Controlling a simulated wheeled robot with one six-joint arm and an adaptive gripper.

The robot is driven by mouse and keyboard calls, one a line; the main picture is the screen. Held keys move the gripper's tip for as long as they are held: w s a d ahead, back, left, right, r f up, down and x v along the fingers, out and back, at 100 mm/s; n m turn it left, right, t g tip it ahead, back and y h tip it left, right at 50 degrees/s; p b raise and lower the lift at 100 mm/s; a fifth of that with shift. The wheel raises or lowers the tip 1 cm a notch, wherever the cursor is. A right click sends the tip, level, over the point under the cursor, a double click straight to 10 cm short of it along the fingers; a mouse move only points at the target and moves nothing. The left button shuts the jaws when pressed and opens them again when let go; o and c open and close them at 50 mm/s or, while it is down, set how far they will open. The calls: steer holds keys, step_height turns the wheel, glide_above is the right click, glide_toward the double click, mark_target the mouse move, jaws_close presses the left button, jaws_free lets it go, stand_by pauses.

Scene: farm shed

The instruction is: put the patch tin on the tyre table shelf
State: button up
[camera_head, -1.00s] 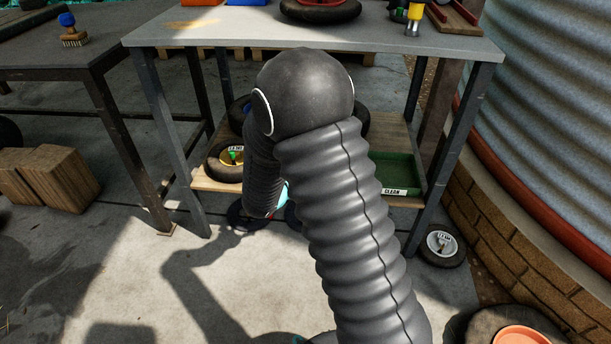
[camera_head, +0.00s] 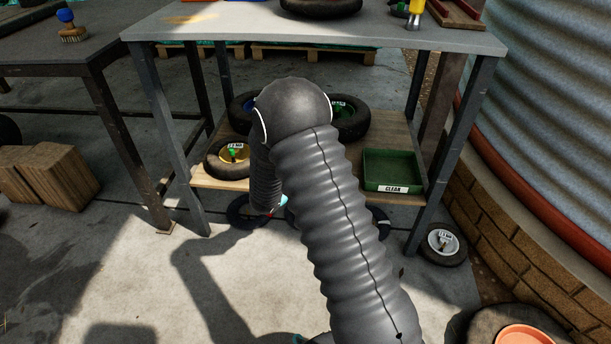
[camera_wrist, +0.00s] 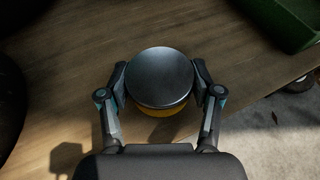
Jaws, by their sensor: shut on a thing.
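The patch tin (camera_wrist: 160,78) is round, with a dark grey lid and a yellow side. My gripper (camera_wrist: 160,85) is shut on it, one finger on each side, in the wrist view. Wooden boards of the tyre table shelf (camera_wrist: 75,75) show beneath and around the tin; I cannot tell whether the tin touches them. In the head view the shelf (camera_head: 395,148) is the low wooden board under the grey-topped table (camera_head: 330,32). There my arm hides the tin and the gripper.
A green tray (camera_head: 394,170) marked CLEAN stands at the shelf's right. A small tyre with a yellow hub (camera_head: 228,157) lies at its left, with more tyres behind my arm. Table legs (camera_head: 455,155) frame the shelf. The shelf between tray and tyres has bare wood.

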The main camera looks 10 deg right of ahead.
steer(key=shift+f, duration=0.2)
steer(key=o, duration=1.2)
steer(key=shift+r, duration=0.1)
steer(key=shift+c, duration=0.2)
